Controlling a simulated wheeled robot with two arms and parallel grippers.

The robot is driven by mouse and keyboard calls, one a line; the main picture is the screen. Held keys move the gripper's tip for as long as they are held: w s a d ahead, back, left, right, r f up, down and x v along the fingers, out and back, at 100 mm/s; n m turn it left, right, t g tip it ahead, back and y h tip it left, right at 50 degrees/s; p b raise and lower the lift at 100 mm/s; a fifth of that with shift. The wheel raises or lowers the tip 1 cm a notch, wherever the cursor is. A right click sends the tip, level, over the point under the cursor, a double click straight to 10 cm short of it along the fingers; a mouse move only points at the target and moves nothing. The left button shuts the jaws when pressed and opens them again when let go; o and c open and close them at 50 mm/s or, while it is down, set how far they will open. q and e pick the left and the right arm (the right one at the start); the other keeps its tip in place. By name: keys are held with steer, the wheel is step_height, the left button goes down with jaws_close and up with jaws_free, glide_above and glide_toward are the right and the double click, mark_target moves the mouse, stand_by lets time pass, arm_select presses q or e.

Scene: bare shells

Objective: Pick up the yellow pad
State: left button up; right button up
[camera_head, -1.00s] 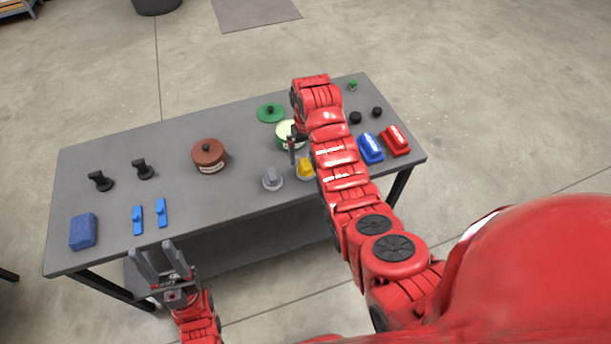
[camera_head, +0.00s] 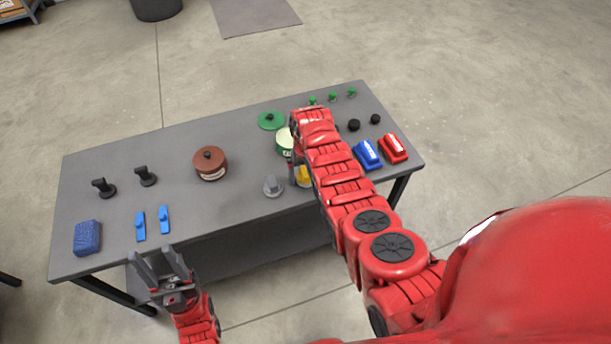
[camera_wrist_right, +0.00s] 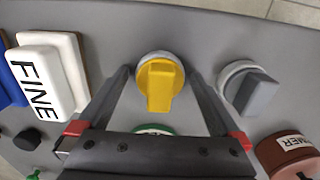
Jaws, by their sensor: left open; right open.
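The yellow pad (camera_wrist_right: 160,84) is a yellow block with a grip on a round pale base, standing on the grey table. In the right wrist view it lies between the two fingers of my open right gripper (camera_wrist_right: 160,100). In the head view the yellow pad (camera_head: 303,175) is partly hidden by my right arm, and my right gripper (camera_head: 294,170) shows only in part beside it. I cannot tell whether the fingers touch it. My left gripper (camera_head: 160,266) is open and empty in front of the table's near left edge.
A grey pad (camera_head: 273,186) stands just left of the yellow one. Blue (camera_head: 367,155) and red (camera_head: 393,148) blocks stand to the right.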

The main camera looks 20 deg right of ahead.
steer(key=c, duration=1.3)
steer(key=shift+o, duration=0.2)
steer(key=shift+r, duration=0.15)
